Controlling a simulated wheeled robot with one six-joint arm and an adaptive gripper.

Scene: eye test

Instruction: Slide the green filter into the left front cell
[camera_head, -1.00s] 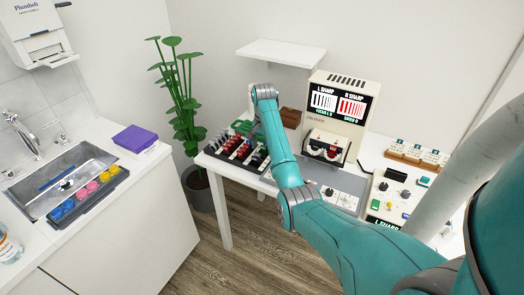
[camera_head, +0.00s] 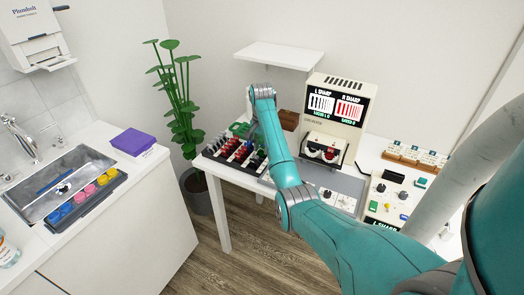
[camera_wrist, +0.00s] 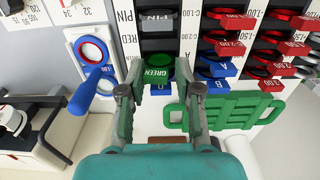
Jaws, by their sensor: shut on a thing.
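The green filter (camera_wrist: 157,78), a small tab marked GREEN, stands in the rack between my fingers in the wrist view. My gripper (camera_wrist: 158,92) is shut on it. The filter's lower part is hidden by the rack, so I cannot tell whether it is lifted at all. The tester (camera_head: 338,112) stands right of the rack, with a dark opening holding red and dark round parts (camera_head: 323,152). I cannot make out its left front cell.
Red and blue lens tabs (camera_wrist: 222,70) fill the rack's right columns. A green handle-like frame (camera_wrist: 228,112) lies close right of my fingers. A blue-handled ring (camera_wrist: 92,80) lies close left. A control box (camera_head: 390,200) stands at the table's right; a shelf (camera_head: 280,55) hangs above.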

